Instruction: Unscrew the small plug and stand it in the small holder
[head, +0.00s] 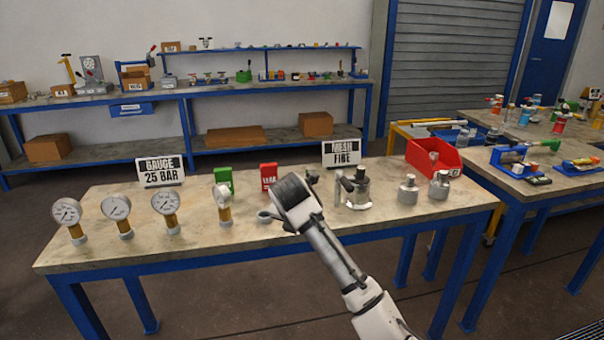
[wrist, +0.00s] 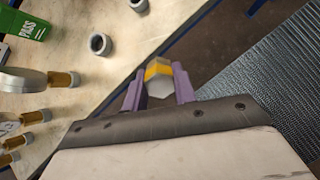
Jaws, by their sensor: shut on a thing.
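In the wrist view, my gripper (wrist: 158,86) is shut on a small hexagonal plug (wrist: 157,90) with a pale grey body and a yellow band. The plug appears clear of the table. Two grey ring-shaped holders stand on the tabletop beyond the fingers: one holder (wrist: 99,44) to the upper left, another holder (wrist: 138,5) at the top edge. I cannot tell which is the small one. In the head view, my gripper's wrist housing (head: 292,196) is over the table's front middle; it hides the fingers and plug. A grey ring (head: 265,216) shows just left of it.
Several dial gauges (head: 116,208) stand left on the worktable (head: 250,240). Green (head: 223,178) and red (head: 268,172) cards stand behind. Flanged metal vessels (head: 408,190) and a red bin (head: 430,157) are to the right. The table's front edge is close to my gripper.

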